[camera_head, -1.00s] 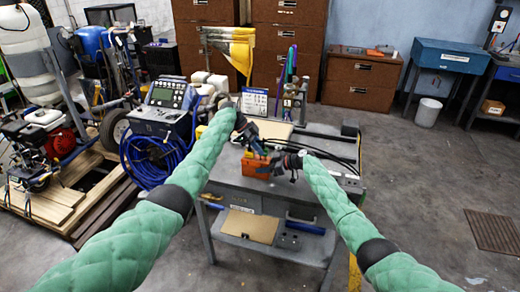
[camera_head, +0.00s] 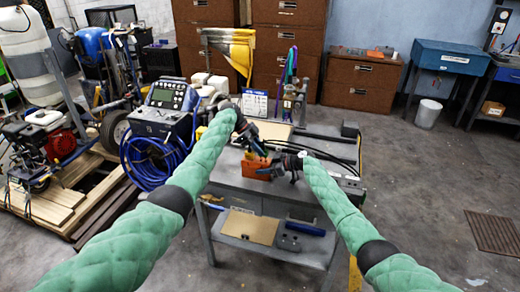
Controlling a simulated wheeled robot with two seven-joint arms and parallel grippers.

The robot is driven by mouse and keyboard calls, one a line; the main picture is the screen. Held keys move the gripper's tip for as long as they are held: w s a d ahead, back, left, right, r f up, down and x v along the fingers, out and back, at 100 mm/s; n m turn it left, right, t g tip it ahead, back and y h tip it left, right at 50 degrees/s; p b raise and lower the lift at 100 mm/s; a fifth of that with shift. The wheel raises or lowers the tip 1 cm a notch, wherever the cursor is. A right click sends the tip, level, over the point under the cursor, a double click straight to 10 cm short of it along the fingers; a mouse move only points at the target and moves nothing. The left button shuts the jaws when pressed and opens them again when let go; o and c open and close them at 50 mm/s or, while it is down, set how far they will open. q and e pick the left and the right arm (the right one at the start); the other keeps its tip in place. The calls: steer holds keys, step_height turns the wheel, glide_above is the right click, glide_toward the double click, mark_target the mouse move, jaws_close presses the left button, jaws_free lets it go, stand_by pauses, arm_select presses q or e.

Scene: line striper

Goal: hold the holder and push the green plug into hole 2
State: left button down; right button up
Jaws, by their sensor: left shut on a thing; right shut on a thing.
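The orange holder (camera_head: 254,168) stands on the grey workbench top, near its front edge. My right gripper (camera_head: 274,170) comes in from the right and is shut on the right side of the holder. My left gripper (camera_head: 262,150) reaches down from the upper left and is shut just above the holder. A small dark greenish piece shows at its tips, which looks like the green plug, but it is too small to be sure. The holes and their numbers cannot be made out, and the grippers partly cover the holder's top. I cannot tell whether the plug touches a hole.
The workbench (camera_head: 225,172) has a sign (camera_head: 254,103), a tan board (camera_head: 272,130) and black hoses (camera_head: 325,150) behind the holder. A blue hose coil with a control box (camera_head: 165,122) stands at the left.

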arm_select(q)
steer(key=shift+f, duration=0.35)
stand_by(1.8)
steer(key=shift+r, duration=0.3)
steer(key=shift+s+f, duration=0.15)
steer(key=shift+f, duration=0.6)
stand_by(2.1)
steer(key=shift+r, duration=0.4)
steer(key=shift+r, duration=0.35)
stand_by(0.4)
steer(key=shift+f, duration=0.5)
stand_by(1.0)
